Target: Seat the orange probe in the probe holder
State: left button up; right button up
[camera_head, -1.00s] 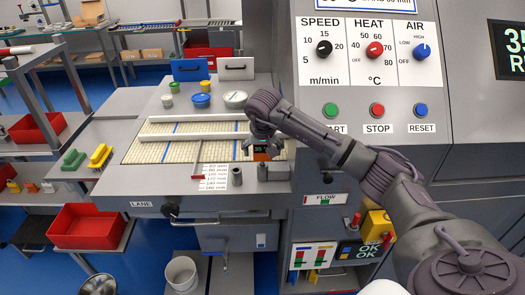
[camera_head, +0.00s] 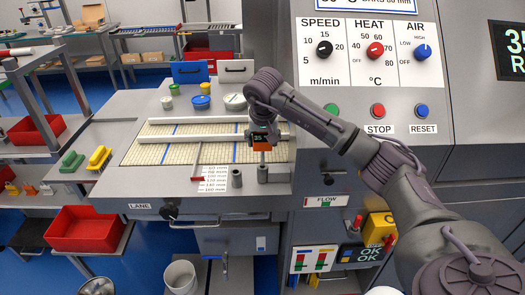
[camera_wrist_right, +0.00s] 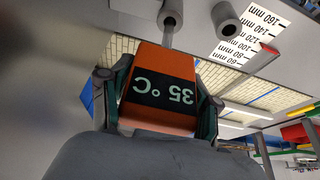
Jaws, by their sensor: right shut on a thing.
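The orange probe (camera_head: 261,142) has a block-like head with a dark display. It also shows in the right wrist view (camera_wrist_right: 170,68), where the display reads 35 °C. My right gripper (camera_head: 262,130) is shut on the probe head, with one finger on each side. The probe's grey stem (camera_wrist_right: 167,36) points down toward a short grey post (camera_head: 262,173). I cannot tell whether the stem tip is inside it or just above. A second grey post with an open hole (camera_head: 236,177) stands to its left. I cannot tell which post is the probe holder. My left gripper is out of view.
A white scale card (camera_head: 214,179) and a red-tipped pointer (camera_head: 197,179) lie left of the posts. White rails (camera_head: 190,138) cross the mesh belt (camera_head: 200,152) behind. The machine's control panel (camera_head: 370,80) rises at right. Colored tubs (camera_head: 201,101) stand at the back.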

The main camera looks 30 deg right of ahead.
notch_tip(320, 180, up, 5)
jog(key=shift+a+f+b, duration=0.1)
jog(key=shift+b, duration=0.3)
jog(key=shift+w+a+r+n+p, duration=0.2)
jog(key=shift+a+r+n+p, duration=0.15)
jog(key=shift+r+p, duration=0.2)
jog(key=w+a+r+n+y+p, duration=0.1)
jog(key=w+a+n+p, duration=0.1)
jog(key=a+p, duration=0.3)
jog(key=shift+w+a+r+n, duration=0.15)
jog(key=shift+w+a+n, duration=0.1)
jog(key=shift+a+n, duration=0.65)
jog(key=shift+a+m+t+y, duration=0.1)
jog(key=shift+m+t+y, duration=0.15)
jog(key=shift+t+y, duration=0.05)
jog(key=shift+f+b, duration=1.8)
jog(key=shift+f, duration=1.1)
